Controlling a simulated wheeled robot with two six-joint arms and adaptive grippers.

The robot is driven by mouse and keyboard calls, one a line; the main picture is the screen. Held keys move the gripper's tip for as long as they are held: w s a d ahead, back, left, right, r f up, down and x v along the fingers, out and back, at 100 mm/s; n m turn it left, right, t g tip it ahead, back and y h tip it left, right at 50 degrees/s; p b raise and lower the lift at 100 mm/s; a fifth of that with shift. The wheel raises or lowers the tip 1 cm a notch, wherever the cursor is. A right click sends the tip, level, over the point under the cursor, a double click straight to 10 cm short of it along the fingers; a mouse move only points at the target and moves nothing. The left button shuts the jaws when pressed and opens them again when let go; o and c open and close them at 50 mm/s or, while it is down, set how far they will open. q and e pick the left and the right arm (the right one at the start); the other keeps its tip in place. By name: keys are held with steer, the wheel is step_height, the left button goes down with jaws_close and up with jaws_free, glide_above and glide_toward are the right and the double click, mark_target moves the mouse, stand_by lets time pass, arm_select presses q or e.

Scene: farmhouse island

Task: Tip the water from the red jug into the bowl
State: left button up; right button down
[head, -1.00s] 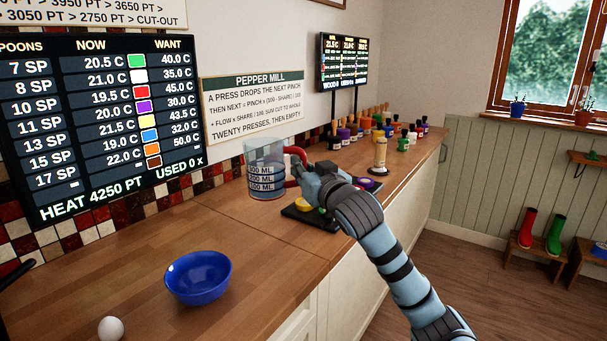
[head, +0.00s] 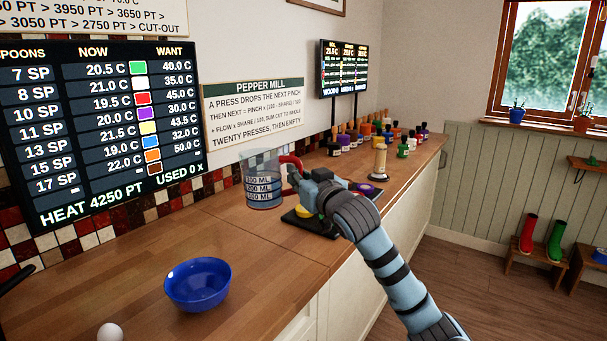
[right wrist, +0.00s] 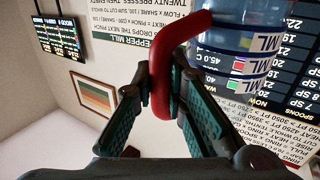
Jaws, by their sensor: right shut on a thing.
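The jug (head: 262,188) is clear, with white measure marks and a red handle (head: 292,161); it looks upright. My right gripper (head: 297,172) is shut on the red handle at the jug's right side. In the right wrist view the red handle (right wrist: 161,85) is between the fingers (right wrist: 160,97), with the clear jug wall (right wrist: 238,55) beside it. I cannot tell whether the jug's base touches the counter, nor make out its water level. The blue bowl (head: 198,288) stands upright on the counter, nearer and lower left of the jug, apart from it. My left gripper is not in view.
A black stand (head: 308,222) with a yellow part is under my right gripper. A white egg (head: 110,332) lies near the bowl. Several coloured bottles and a beige mill (head: 380,160) stand farther along the wooden counter (head: 130,270). Counter between jug and bowl is clear.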

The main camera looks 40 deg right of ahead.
mark_target(274, 204)
steer(key=w+a+f+n+y, duration=0.1)
steer(key=f+y, duration=0.1)
steer(key=w+a+f+n+y, duration=0.1)
steer(key=f+y, duration=0.1)
steer(key=w+a+f+n+y, duration=0.1)
steer(key=w+f+n+y, duration=0.1)
steer(key=shift+a+f, duration=0.1)
steer(key=shift+a, duration=0.3)
steer(key=n+y, duration=0.1)
steer(key=a+n+y, duration=0.1)
steer(key=a+y, duration=0.1)
steer(key=shift+w+a+f+n+g+y, duration=0.15)
steer(key=shift+w+f+n+g+y, duration=0.15)
steer(key=shift+f+n+y, duration=0.1)
steer(key=n+y, duration=0.1)
steer(key=a+r+n+g+y, duration=0.1)
steer(key=shift+s+a+y, duration=0.2)
steer(key=shift+a+y, duration=0.05)
steer(key=shift+y, duration=0.15)
steer(key=shift+s+a+r+g, duration=0.1)
steer(key=shift+g, duration=0.2)
steer(key=shift+n, duration=0.3)
